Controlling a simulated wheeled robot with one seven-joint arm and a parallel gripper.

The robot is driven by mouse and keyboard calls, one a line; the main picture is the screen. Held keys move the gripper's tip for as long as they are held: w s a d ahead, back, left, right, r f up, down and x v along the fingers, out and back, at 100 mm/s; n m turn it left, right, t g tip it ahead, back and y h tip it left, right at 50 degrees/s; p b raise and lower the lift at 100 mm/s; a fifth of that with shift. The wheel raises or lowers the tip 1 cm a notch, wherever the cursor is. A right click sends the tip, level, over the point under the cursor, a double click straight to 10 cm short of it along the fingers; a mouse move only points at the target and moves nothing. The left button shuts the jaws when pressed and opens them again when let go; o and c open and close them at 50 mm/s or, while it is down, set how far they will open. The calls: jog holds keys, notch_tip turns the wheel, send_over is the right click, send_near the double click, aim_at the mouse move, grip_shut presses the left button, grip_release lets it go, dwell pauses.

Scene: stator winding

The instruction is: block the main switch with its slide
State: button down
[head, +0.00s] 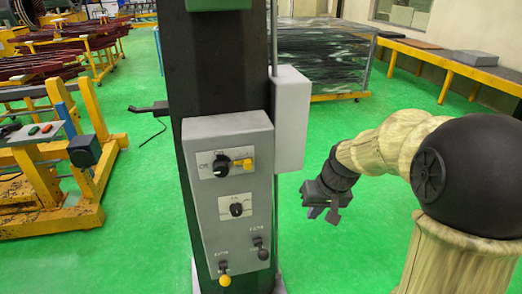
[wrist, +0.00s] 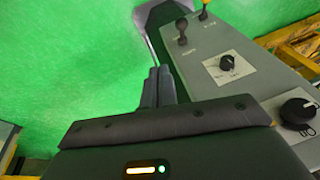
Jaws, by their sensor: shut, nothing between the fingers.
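The main switch (head: 221,165) is a black rotary knob on a white plate, high on the grey control box. Its slide (head: 243,163) is a small yellow piece just right of the knob. In the wrist view the large black knob (wrist: 298,112) shows at the right edge; I cannot make out the yellow slide there. My gripper (head: 322,211) hangs in free air to the right of the box, apart from it and lower than the main switch. In the wrist view its fingers (wrist: 157,72) are together and empty.
The grey box (head: 202,216) is on a dark column (head: 216,60). A smaller knob (head: 236,209) and two levers, one yellow-tipped (head: 224,279), sit below the switch. A plain grey box (head: 291,120) juts out at the column's right. Green floor is open around my gripper.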

aim_at(244, 164)
jog(key=w+a+r+n+y+p, duration=0.1)
jog(key=w+a+r+y+p, duration=0.1)
jog(key=w+r, duration=0.4)
jog(key=w+a+r+n+y+p, duration=0.2)
jog(key=w+r, duration=0.4)
jog(key=r, duration=0.2)
jog(key=shift+a+y, duration=0.3)
jog(key=shift+w+a, duration=0.1)
jog(key=p+x, duration=0.1)
jog(key=x, duration=0.2)
jog(key=a+r+p+x, duration=0.1)
jog(key=p+x, duration=0.1)
jog(key=x, duration=0.2)
jog(key=a+p+x, duration=0.1)
jog(key=p+x, duration=0.1)
jog(key=x, duration=0.2)
jog(key=shift+s+a+r, duration=0.1)
jog(key=shift+s+r, duration=0.1)
jog(key=shift+s, duration=0.2)
jog(key=shift+s+a+f, duration=0.15)
jog(key=shift+s+a, duration=0.05)
jog(key=shift+a, duration=0.25)
jog(key=shift+w+d, duration=0.1)
jog(key=shift+w, duration=0.05)
